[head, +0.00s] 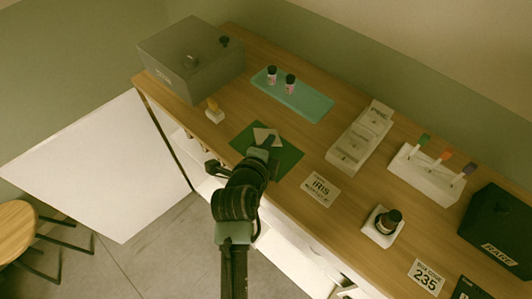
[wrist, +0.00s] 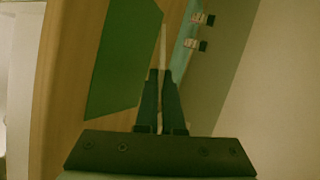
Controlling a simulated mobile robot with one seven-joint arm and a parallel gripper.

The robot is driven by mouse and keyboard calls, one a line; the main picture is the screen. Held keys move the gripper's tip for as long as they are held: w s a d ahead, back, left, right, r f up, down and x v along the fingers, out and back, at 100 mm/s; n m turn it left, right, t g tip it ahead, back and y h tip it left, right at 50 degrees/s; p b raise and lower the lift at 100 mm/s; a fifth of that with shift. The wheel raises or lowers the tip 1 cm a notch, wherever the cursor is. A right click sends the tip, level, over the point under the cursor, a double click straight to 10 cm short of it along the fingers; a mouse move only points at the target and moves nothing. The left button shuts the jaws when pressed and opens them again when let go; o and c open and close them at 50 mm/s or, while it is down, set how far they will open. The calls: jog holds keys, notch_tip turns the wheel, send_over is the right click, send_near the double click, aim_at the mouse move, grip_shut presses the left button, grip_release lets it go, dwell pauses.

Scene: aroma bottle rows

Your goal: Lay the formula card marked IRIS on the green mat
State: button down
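The green mat (head: 288,158) lies on the wooden table, and it also shows in the wrist view (wrist: 120,60). My gripper (head: 262,146) is over the mat in the head view. In the wrist view its fingers (wrist: 160,80) are close together on a thin pale card (wrist: 163,45), seen edge-on. The pale card (head: 267,135) also shows beyond the fingertips in the head view; I cannot read any marking on it. A white card printed IRIS (head: 320,187), with a smaller line below, lies on the table right of the mat.
A teal tray (head: 310,103) with two small bottles stands behind the mat. A 235 card (head: 426,276) lies front right.

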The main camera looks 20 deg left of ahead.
jog(key=shift+f+b, duration=0.3)
jog(key=shift+f, duration=0.35)
jog(key=c, duration=1.2)
grip_release()
jog(key=shift+r, duration=0.1)
jog(key=shift+p+v, duration=1.8)
jog(key=shift+v, duration=2.2)
notch_tip(320, 180, up, 7)
jog(key=s+p, duration=0.2)
jog(key=p, duration=0.3)
jog(key=shift+s+d+r, duration=0.15)
jog(key=shift+s+r, duration=0.05)
jog(key=shift+s, duration=0.1)
